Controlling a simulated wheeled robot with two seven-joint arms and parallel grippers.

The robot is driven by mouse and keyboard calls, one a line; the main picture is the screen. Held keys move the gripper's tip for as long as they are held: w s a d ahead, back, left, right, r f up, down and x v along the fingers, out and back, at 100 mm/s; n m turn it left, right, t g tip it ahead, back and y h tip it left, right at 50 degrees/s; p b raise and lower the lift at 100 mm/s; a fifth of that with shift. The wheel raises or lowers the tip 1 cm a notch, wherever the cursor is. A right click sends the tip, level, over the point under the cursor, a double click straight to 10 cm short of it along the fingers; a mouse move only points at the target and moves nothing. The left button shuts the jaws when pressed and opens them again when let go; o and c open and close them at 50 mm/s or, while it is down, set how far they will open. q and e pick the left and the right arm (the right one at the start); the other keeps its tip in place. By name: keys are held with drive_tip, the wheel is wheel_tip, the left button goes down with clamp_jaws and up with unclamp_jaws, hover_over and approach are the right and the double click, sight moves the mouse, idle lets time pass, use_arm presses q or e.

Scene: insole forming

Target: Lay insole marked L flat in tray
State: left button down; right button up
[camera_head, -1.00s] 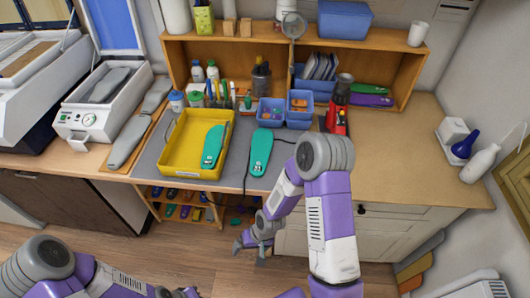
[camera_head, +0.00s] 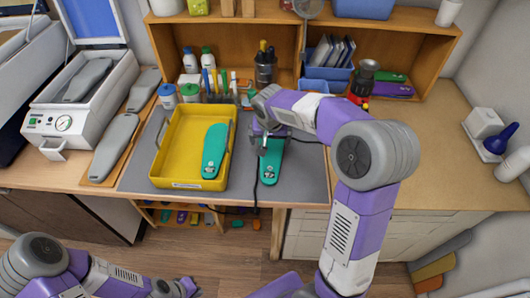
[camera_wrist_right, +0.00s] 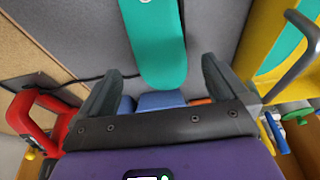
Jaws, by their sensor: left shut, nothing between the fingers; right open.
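A teal insole (camera_head: 271,163) lies flat on the grey mat, right of the yellow tray (camera_head: 182,140). Its small white mark is too small to read. Another teal insole (camera_head: 214,152) lies inside the tray, toward its right side. My right gripper (camera_head: 265,148) is open over the far end of the insole on the mat. In the wrist view, the open right gripper (camera_wrist_right: 163,72) has a finger either side of the rounded end of the insole (camera_wrist_right: 155,45), with nothing held. My left gripper (camera_head: 190,288) is shut and empty at the bottom edge, away from the worktop.
Blue bins, bottles and a pen cup (camera_head: 265,70) stand behind the mat (camera_head: 300,165). A red device (camera_head: 362,82) is at the right gripper's far right. A forming machine (camera_head: 80,100) and grey insoles stand left.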

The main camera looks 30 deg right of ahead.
sight(271, 152)
drive_tip(key=shift+d+f, duration=0.15)
drive_tip(key=shift+f, duration=0.45)
drive_tip(key=shift+s+d+f, duration=0.1)
drive_tip(key=shift+s+f, duration=0.05)
drive_tip(key=shift+f, duration=0.4)
use_arm(q)
drive_tip(key=shift+s+f+b, duration=0.25)
drive_tip(key=shift+f+b, duration=0.45)
drive_tip(key=shift+f, duration=0.05)
use_arm(e)
drive_tip(key=shift+x, duration=2.2)
use_arm(q)
drive_tip(key=shift+f, duration=0.1)
use_arm(e)
drive_tip(key=shift+f, duration=0.1)
drive_tip(key=c, duration=0.9)
